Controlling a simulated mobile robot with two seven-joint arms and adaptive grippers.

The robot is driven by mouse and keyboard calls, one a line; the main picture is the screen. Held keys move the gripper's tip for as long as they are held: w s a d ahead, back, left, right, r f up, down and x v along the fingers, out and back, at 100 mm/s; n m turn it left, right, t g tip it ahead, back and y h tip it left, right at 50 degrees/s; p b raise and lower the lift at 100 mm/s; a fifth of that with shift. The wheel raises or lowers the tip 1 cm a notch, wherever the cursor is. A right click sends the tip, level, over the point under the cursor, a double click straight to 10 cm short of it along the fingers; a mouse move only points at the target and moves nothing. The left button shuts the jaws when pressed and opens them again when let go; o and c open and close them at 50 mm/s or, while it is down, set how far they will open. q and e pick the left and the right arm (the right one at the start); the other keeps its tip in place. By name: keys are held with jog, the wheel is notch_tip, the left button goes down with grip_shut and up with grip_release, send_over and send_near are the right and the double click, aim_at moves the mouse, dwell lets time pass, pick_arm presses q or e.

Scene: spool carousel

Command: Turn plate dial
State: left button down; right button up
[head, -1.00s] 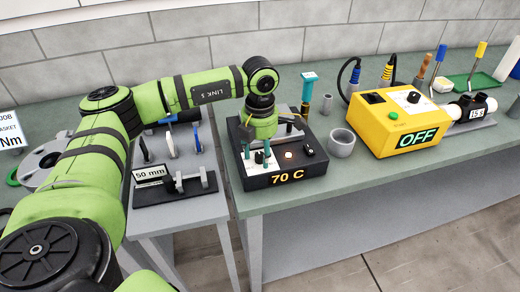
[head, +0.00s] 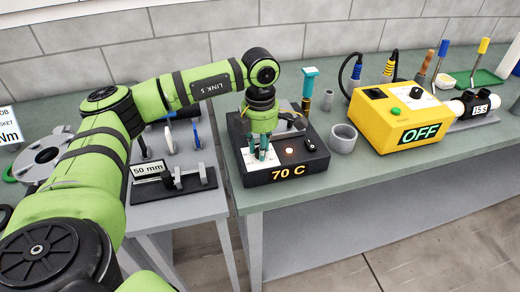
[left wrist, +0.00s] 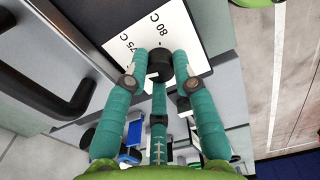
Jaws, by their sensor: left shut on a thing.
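The dark hot plate (head: 238,130) stands on the green bench, and its front display (head: 288,172) reads 70 C. A small light glows on its top. My left gripper (head: 263,154) points down over the left front of the plate, its teal fingers shut on the plate dial. In the left wrist view the black dial (left wrist: 159,64) sits between the fingertips (left wrist: 160,74), on a white scale card (left wrist: 165,30) marked 75 C and 80 C. In the head view the fingers mostly hide the dial. My right gripper is not in view.
A grey cup (head: 342,139) stands right of the plate, with a yellow box (head: 378,115) reading OFF beyond it. A teal-topped tool (head: 309,85) stands behind. A lower side table (head: 170,215) holds a 50 mm gauge (head: 180,182).

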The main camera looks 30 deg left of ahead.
pick_arm(q)
jog(key=m+b, duration=0.2)
jog(key=m, duration=0.2)
jog(key=shift+f+m, duration=0.15)
jog(key=shift+m, duration=0.15)
jog(key=m+b, duration=0.2)
jog(key=m, duration=0.2)
jog(key=shift+m, duration=0.3)
jog(key=c, duration=1)
grip_release()
notch_tip(320, 180, up, 12)
jog(key=shift+r, duration=0.2)
